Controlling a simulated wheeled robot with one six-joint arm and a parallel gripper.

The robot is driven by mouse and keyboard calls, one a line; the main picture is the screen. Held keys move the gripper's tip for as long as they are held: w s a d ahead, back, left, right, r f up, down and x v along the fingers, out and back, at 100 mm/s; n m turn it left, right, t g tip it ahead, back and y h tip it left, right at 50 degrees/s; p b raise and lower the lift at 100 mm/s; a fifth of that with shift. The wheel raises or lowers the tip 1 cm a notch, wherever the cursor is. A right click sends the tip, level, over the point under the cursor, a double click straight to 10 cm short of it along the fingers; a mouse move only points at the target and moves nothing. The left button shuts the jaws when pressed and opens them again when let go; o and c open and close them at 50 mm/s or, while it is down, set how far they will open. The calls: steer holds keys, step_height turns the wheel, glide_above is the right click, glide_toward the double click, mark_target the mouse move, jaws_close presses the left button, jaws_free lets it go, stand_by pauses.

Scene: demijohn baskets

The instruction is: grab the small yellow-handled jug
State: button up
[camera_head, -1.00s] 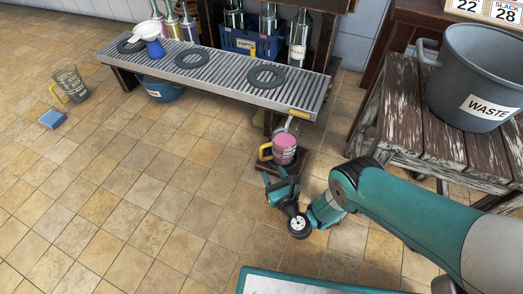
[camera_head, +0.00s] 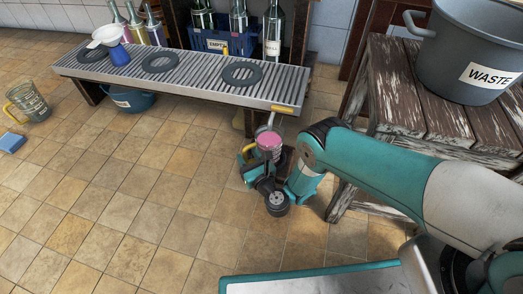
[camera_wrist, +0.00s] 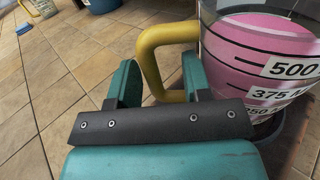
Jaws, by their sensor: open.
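The small jug (camera_head: 269,142) holds pink liquid and stands below the drain spout at the front right of the slatted bench. In the wrist view the jug (camera_wrist: 262,60) fills the right side, with measuring marks and labels. Its yellow handle (camera_wrist: 152,62) points left, toward my jaws. My gripper (camera_wrist: 160,82) is open, and the handle shows between and just beyond its two teal fingers; I cannot tell whether they touch it. In the head view my gripper (camera_head: 250,168) is low beside the jug and partly covers it.
The slatted bench (camera_head: 190,80) with dark rings, a funnel and a blue bottle stands behind. A larger yellow-handled jug (camera_head: 28,103) and a blue sponge (camera_head: 11,142) are on the floor at left. A grey waste bucket (camera_head: 465,60) is on the wooden table at right. The middle floor is clear.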

steer(key=shift+s+a+r, duration=0.1)
steer(key=shift+s+a, duration=0.05)
steer(key=shift+a, duration=0.2)
jaws_close()
steer(key=shift+r, duration=0.2)
